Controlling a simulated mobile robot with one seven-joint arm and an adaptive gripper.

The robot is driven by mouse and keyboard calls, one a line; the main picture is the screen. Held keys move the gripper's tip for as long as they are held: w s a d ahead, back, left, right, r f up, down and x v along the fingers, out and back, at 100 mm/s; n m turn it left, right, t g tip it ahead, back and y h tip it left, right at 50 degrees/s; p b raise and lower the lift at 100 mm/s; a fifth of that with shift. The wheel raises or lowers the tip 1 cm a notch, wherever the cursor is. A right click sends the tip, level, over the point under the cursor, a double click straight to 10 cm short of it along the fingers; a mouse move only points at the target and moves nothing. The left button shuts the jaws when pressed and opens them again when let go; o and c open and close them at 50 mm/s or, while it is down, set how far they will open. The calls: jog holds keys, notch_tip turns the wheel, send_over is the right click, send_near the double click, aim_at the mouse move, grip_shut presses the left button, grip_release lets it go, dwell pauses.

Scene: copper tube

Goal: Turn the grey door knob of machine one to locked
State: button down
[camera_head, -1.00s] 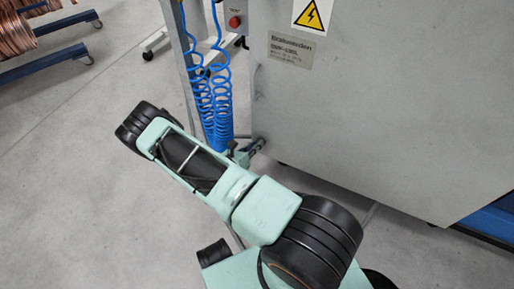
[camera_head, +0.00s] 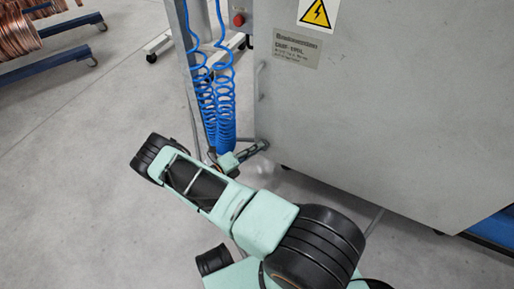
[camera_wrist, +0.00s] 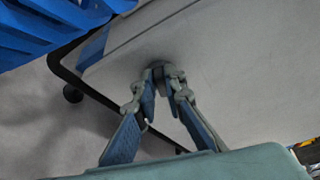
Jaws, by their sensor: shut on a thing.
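The grey machine (camera_head: 390,120) stands on the right in the head view, its flat door panel facing me. In the wrist view the small grey knob (camera_wrist: 172,70) is on the pale panel, between the tips of my gripper (camera_wrist: 162,76). The blue-padded fingers are closed on the knob. In the head view my gripper (camera_head: 255,149) is at the lower left edge of the machine, beside the blue coiled hoses. The knob cannot be made out there, and its turn position is not readable.
Blue coiled hoses (camera_head: 216,105) hang from a grey post (camera_head: 183,60) close to my gripper, and blue shows at the wrist view's upper left. A red button (camera_head: 239,20) is above. Copper tubes (camera_head: 18,30) lie on a rack at far left. Grey floor is open at left.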

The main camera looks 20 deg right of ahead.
jog(key=shift+w+d+f+n+h, duration=0.1)
jog(key=shift+n+h, duration=0.2)
jog(key=shift+n, duration=0.35)
jog(key=shift+w+d+f+n+h, duration=0.1)
jog(key=shift+n+h, duration=0.2)
jog(key=shift+n, duration=0.35)
jog(key=c, duration=2)
grip_release()
jog(key=shift+s+a, duration=0.15)
jog(key=shift+a, duration=0.05)
jog(key=v, duration=1.2)
jog(key=shift+f, duration=0.1)
jog(key=shift+d, duration=0.1)
